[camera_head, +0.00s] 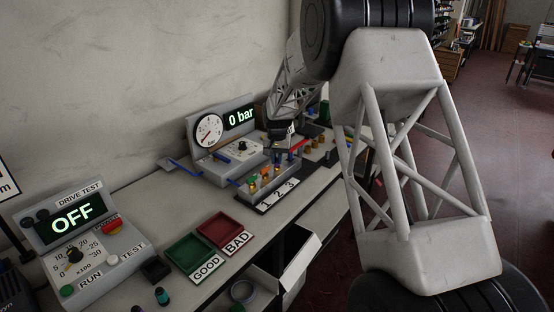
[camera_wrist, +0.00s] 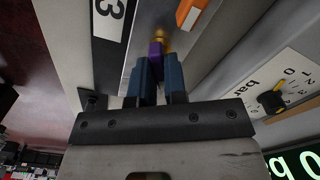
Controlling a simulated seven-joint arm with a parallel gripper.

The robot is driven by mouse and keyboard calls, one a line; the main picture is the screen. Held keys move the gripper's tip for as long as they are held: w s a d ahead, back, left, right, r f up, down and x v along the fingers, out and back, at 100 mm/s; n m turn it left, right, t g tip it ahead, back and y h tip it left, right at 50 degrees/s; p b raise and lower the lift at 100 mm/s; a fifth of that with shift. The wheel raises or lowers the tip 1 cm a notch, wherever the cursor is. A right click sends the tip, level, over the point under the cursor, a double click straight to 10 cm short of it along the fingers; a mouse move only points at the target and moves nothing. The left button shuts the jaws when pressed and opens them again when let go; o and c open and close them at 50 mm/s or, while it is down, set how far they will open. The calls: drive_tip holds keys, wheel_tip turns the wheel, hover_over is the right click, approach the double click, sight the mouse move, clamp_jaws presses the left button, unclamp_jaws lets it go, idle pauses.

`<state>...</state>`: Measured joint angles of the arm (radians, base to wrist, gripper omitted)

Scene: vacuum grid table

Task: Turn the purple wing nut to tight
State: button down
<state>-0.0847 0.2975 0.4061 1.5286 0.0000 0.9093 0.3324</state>
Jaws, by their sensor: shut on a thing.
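The purple wing nut (camera_wrist: 156,50) shows at the fingertips in the wrist view, in front of a brass fitting (camera_wrist: 160,38) on a grey metal block. My gripper (camera_wrist: 160,72) has its two blue fingers shut on the wing nut, and they hide part of it. In the head view my gripper (camera_head: 284,153) is small, at the right end of the numbered fixture (camera_head: 268,196), near the label 3. The wing nut cannot be made out clearly there.
An orange lever (camera_wrist: 188,12) lies close to the fingers. A pressure unit (camera_head: 222,140) reading 0 bar stands behind the fixture. Green (camera_head: 176,254) and red (camera_head: 224,221) trays and a drive tester (camera_head: 92,262) reading OFF stand nearer on the bench.

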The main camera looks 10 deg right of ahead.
drive_tip(key=m, duration=0.6)
idle(0.4)
drive_tip(key=c, duration=1.2)
unclamp_jaws()
drive_tip(key=shift+o, duration=0.2)
drive_tip(key=shift+r, duration=3.95)
